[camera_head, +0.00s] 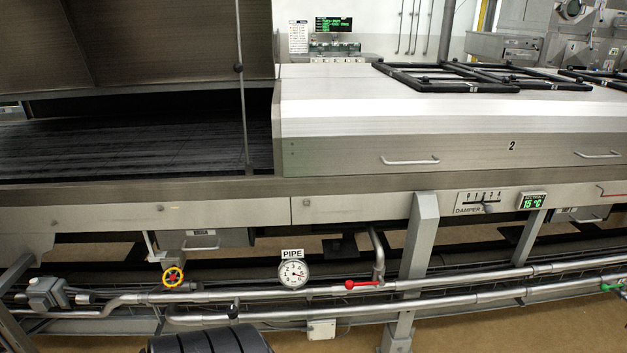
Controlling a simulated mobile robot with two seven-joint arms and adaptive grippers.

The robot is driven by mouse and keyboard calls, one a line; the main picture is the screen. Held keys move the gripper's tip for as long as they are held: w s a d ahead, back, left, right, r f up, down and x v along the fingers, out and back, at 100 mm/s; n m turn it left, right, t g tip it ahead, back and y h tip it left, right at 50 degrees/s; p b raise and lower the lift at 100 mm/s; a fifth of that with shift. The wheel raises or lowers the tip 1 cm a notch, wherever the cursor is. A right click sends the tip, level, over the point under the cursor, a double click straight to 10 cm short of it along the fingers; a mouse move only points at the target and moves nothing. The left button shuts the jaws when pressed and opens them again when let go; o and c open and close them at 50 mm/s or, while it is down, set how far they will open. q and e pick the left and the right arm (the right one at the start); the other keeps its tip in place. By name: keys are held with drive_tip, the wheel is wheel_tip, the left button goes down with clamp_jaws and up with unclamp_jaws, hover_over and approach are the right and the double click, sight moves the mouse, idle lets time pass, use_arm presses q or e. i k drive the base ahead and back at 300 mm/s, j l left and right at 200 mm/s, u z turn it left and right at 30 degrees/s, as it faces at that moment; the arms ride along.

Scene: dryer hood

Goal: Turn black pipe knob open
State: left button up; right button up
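A small black fitting (234,309), which looks like the black pipe knob, sits on the lower silver pipe (290,315) below and left of the round PIPE gauge (293,273). It is too small to tell which way it is turned. The pipe runs along the front of the machine below the steel hood. Neither of my grippers is in view, and nothing is seen touching the knob.
A steel leg (421,240) stands right of the gauge. A dark ribbed shape at the bottom edge is close below the knob.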

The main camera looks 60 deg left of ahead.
sight(233, 311)
drive_tip(key=u, duration=2.65)
